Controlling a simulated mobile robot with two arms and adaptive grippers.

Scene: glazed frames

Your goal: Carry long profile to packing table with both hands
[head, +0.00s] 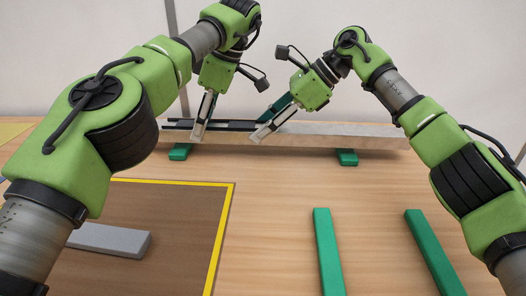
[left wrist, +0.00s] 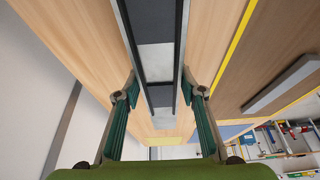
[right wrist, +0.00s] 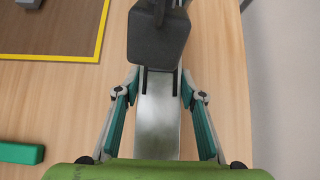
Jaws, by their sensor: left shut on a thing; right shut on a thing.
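The long profile (head: 345,136) is a pale grey bar with dark rails along its left part. It lies left to right at the back of the table, over two green blocks. I cannot tell if it touches them. My left gripper (head: 203,117) is shut on its dark-railed left part; the rails run between the fingers in the left wrist view (left wrist: 162,92). My right gripper (head: 274,118) is shut on it near the middle; the bare metal bar shows between the fingers in the right wrist view (right wrist: 158,120). The packing table is not identifiable.
Green support blocks (head: 181,153) and (head: 346,158) stand under the profile. Two green bars (head: 328,250) and (head: 433,250) lie at the front right. A grey bar (head: 112,240) lies in a brown area with a yellow border (head: 222,230). A pale wall stands behind.

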